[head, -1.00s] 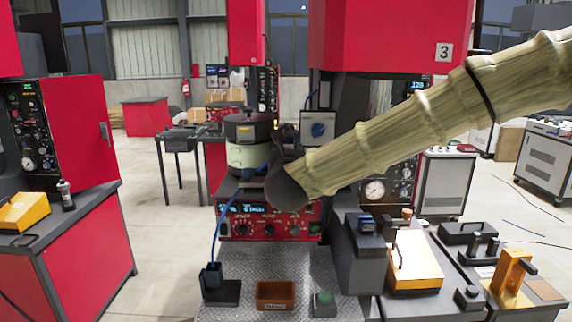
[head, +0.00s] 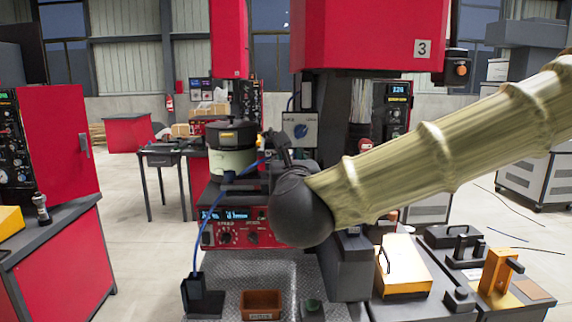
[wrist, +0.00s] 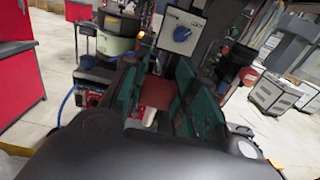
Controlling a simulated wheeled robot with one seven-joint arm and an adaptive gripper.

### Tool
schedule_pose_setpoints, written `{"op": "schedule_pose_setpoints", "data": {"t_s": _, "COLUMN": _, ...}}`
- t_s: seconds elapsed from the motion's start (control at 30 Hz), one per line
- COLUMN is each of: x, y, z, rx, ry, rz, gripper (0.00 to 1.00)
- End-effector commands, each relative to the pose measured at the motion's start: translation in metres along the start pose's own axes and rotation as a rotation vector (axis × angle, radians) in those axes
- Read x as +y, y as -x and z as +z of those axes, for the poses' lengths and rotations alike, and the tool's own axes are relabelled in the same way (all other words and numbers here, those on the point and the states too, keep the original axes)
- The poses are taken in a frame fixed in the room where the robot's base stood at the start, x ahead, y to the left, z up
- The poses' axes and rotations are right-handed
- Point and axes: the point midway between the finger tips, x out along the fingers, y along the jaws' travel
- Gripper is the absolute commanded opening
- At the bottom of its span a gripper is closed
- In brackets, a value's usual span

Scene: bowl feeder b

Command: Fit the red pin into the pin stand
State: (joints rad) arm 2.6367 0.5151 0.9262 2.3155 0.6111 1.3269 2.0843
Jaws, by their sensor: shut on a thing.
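My gripper (wrist: 163,85) shows in the wrist view with its green-lined fingers on either side of a dull red piece (wrist: 155,92), which I take to be the red pin. The fingers are shut on it. A pale part (wrist: 149,118) shows just below the red piece. In the head view my gripper (head: 281,146) is small and dark, mostly behind my wrist, beside the bowl feeder (head: 232,160). The pin is not clear there. I cannot tell which fixture is the pin stand; a black fixture with upright posts (head: 463,252) stands on the right bench.
A black holder (head: 203,298) with a blue cable, a brown tray (head: 262,304) and a green button (head: 312,308) sit on the front metal plate. A yellow box (head: 403,268) and an orange clamp (head: 497,272) are at right. A red press (head: 372,35) hangs above.

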Motion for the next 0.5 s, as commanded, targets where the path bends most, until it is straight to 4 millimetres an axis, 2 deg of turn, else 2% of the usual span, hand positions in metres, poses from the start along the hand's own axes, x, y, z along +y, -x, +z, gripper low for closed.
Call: {"op": "schedule_pose_setpoints", "data": {"t_s": 0.5, "x": 0.0, "y": 0.0, "z": 0.02, "rx": -0.001, "ry": -0.002, "rz": 0.0, "gripper": 0.01}}
